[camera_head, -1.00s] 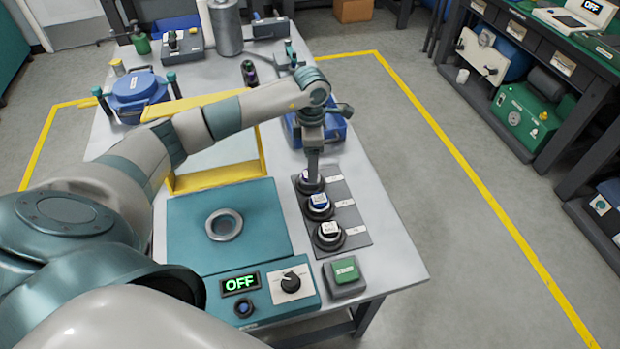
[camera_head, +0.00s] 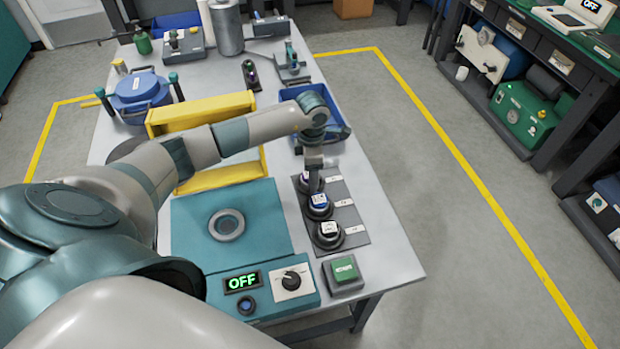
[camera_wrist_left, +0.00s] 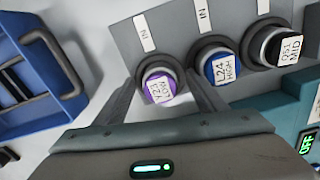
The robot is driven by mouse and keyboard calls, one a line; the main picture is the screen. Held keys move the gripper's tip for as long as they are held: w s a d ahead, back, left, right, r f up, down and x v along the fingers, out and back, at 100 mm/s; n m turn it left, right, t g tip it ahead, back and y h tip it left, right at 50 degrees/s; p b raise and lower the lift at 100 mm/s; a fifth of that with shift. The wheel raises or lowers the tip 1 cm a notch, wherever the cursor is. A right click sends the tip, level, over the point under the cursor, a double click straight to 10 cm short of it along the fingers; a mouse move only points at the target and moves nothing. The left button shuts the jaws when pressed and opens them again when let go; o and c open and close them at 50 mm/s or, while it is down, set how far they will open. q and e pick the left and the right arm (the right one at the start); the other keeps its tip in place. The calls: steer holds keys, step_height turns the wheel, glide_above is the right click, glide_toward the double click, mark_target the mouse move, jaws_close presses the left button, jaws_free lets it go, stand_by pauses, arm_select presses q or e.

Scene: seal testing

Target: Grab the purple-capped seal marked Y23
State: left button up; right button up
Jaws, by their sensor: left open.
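The purple-capped seal (camera_wrist_left: 159,88) sits in the end slot of a grey holder (camera_wrist_left: 175,22) in the left wrist view. Its label is upside down and seems to read Y23 LOW. My left gripper (camera_wrist_left: 166,98) is open, with its two fingers on either side of this seal; whether they touch it I cannot tell. In the head view my left gripper (camera_head: 313,180) points down over the far slot and largely hides the purple-capped seal. The blue-capped seal marked L24 HIGH (camera_wrist_left: 222,67) and the black-capped seal marked MID (camera_wrist_left: 283,48) stand beside it.
A teal test station (camera_head: 190,225) with a round socket and OFF display lies left of the holder. A green-topped button box (camera_head: 344,272) is in front. A yellow frame (camera_head: 200,112) and a blue tray (camera_head: 297,92) stand behind. The table's right edge is close.

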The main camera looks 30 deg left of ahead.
arm_select(q)
steer(key=shift+c, duration=0.4)
steer(key=c, duration=1.3)
arm_select(e)
steer(key=shift+d, duration=0.1)
arm_select(q)
steer(key=shift+r, duration=0.2)
arm_select(e)
steer(key=shift+f, duration=0.15)
